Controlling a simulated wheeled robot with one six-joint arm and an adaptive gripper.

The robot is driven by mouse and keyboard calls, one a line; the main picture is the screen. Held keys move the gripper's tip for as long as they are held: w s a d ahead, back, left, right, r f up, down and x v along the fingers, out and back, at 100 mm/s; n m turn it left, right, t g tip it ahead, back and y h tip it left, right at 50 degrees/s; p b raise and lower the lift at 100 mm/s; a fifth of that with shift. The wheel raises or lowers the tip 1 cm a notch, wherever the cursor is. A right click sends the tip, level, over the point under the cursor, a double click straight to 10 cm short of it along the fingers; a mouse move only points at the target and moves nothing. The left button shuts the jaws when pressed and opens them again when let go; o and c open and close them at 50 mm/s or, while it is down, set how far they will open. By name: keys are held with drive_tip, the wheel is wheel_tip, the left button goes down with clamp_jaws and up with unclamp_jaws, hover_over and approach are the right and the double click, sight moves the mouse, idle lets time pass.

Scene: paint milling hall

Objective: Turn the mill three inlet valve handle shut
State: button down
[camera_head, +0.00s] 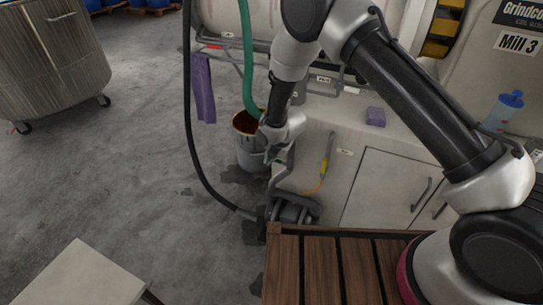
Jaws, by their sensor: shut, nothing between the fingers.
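The machine with the "Mill 3" label (518,42) stands at the right and back. My gripper (272,156) hangs low in front of its left end, pointing down, shut and empty. It is beside a bent grey pipe (283,178) that runs down to a dark pump (290,209) at floor level. A thin upright piece with a yellow part (323,168) is on the cabinet wall right of the gripper; I cannot tell if it is the inlet valve handle. My gripper and arm hide part of the pipework, and no handle shows clearly.
A bucket (250,157) with brown contents stands just left of my gripper, under a green hose (247,62). A black hose (188,120) drops to the floor. A slatted wooden top (322,270) is in front. Open floor lies left, before a wheeled vat (50,65).

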drive_tip(key=shift+w+a+f, duration=0.1)
drive_tip(key=shift+a+f, duration=0.05)
drive_tip(key=shift+f, duration=0.2)
drive_tip(key=shift+r, duration=0.1)
idle(0.5)
wheel_tip(320, 180, up, 14)
drive_tip(key=s+a+f, duration=0.1)
drive_tip(key=s, duration=0.2)
drive_tip(key=s+d+m+g+h, duration=0.3)
drive_tip(key=s+d+m, duration=0.5)
drive_tip(key=d+m, duration=0.25)
drive_tip(key=s+d+r+m+t, duration=0.1)
drive_tip(key=s+d+r+m, duration=0.6)
drive_tip(key=d+r, duration=0.4)
drive_tip(key=s+d+r+m+t, duration=0.1)
drive_tip(key=s+d+r+m, duration=0.6)
drive_tip(key=d+r, duration=0.4)
drive_tip(key=s+d+r+m+t, duration=0.1)
drive_tip(key=s+d+r+m, duration=0.6)
drive_tip(key=s+d+r, duration=0.2)
wheel_tip(320, 180, up, 3)
drive_tip(key=shift+d+f+t, duration=0.15)
drive_tip(key=shift+d+t, duration=0.25)
drive_tip(key=shift+d, duration=0.8)
